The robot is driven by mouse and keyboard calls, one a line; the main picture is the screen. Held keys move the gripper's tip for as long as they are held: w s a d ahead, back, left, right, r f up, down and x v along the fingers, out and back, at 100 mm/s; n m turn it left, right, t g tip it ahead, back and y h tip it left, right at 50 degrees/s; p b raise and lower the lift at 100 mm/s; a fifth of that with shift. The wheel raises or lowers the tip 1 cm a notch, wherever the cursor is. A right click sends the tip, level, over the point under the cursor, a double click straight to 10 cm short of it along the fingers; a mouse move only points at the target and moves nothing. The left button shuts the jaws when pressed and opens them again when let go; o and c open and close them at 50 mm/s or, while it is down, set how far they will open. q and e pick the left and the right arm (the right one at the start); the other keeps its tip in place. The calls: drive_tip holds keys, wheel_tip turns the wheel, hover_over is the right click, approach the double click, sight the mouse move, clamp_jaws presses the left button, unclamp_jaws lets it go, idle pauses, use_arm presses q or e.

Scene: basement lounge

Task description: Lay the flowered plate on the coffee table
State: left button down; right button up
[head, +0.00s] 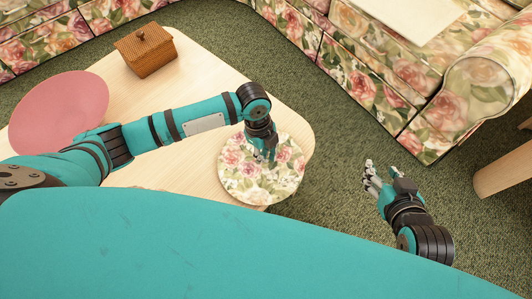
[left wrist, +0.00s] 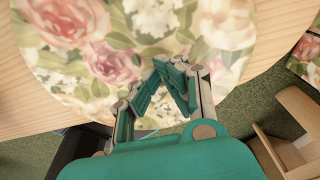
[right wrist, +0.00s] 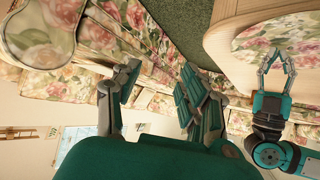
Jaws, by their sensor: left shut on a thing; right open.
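The flowered plate (head: 247,186) is round and white with pink roses and green leaves. It lies flat at the right end of the pale wooden coffee table (head: 205,75), close to the near edge; I cannot tell whether it touches the wood. My left gripper (head: 264,152) reaches down over the table and is shut on the flowered plate, which also shows in the left wrist view (left wrist: 110,65). The right wrist view shows the plate (right wrist: 285,40) and left gripper too. My right gripper (head: 373,176) is open and empty, right of the table above the carpet.
A brown woven box (head: 147,52) with a lid stands at the table's back. A pink round disc (head: 58,112) is at the table's left. Floral sofas (head: 360,85) stand behind and to the right. Green carpet (head: 340,150) lies between table and sofa. A wooden piece (head: 505,170) is far right.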

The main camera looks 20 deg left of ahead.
sight(249, 147)
use_arm(q)
drive_tip(key=a, duration=0.2)
drive_tip(key=w+a+p, duration=0.1)
drive_tip(key=a, duration=0.1)
drive_tip(key=w+a, duration=0.1)
drive_tip(key=a, duration=0.1)
drive_tip(key=shift+w+a+f+p, duration=0.1)
drive_tip(key=shift+w+f+p, duration=0.1)
drive_tip(key=shift+f+p, duration=0.15)
use_arm(e)
drive_tip(key=s+d+f+g+h, duration=0.1)
drive_tip(key=s+d+f+g, duration=0.2)
drive_tip(key=s, duration=0.5)
drive_tip(key=shift+s+f+g, duration=0.4)
drive_tip(key=shift+f+g, duration=0.45)
drive_tip(key=shift+g, duration=0.35)
